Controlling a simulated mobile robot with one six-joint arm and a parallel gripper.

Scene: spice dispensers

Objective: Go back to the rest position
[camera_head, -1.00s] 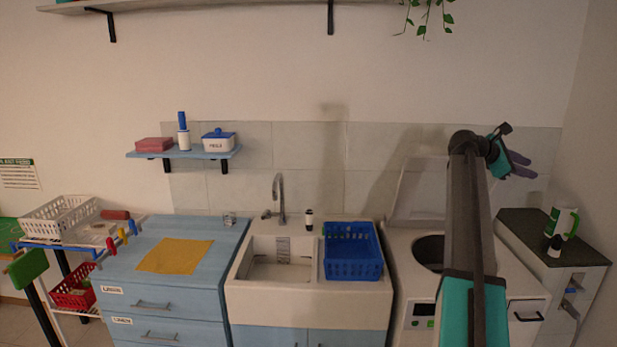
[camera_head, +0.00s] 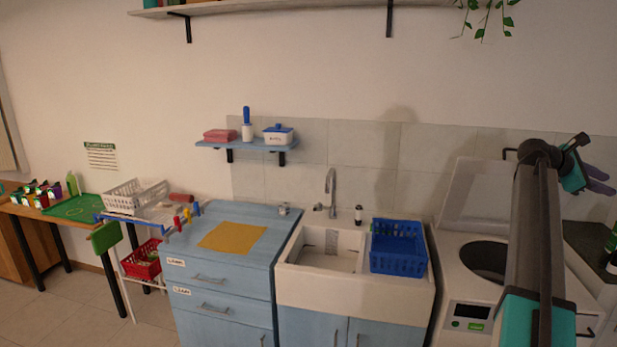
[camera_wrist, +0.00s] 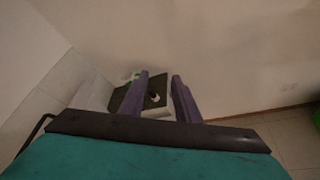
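My gripper (camera_head: 600,180) is at the right edge of the head view, at the end of my raised arm, with purple fingers. It is beyond and above the white top-loading washer (camera_head: 470,262). In the wrist view, the two purple fingers of my gripper (camera_wrist: 163,92) stand apart with a gap between them. Nothing is held between them. Through the gap, a dark-topped cabinet (camera_wrist: 122,97) and a small dark-and-white item (camera_wrist: 154,98) show farther off.
A blue basket (camera_head: 398,247) sits by the sink (camera_head: 325,250). A yellow cloth (camera_head: 233,237) lies on the blue drawer unit. Small colourful items (camera_head: 38,192) stand on a wooden table at far left. Floor shows at lower left.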

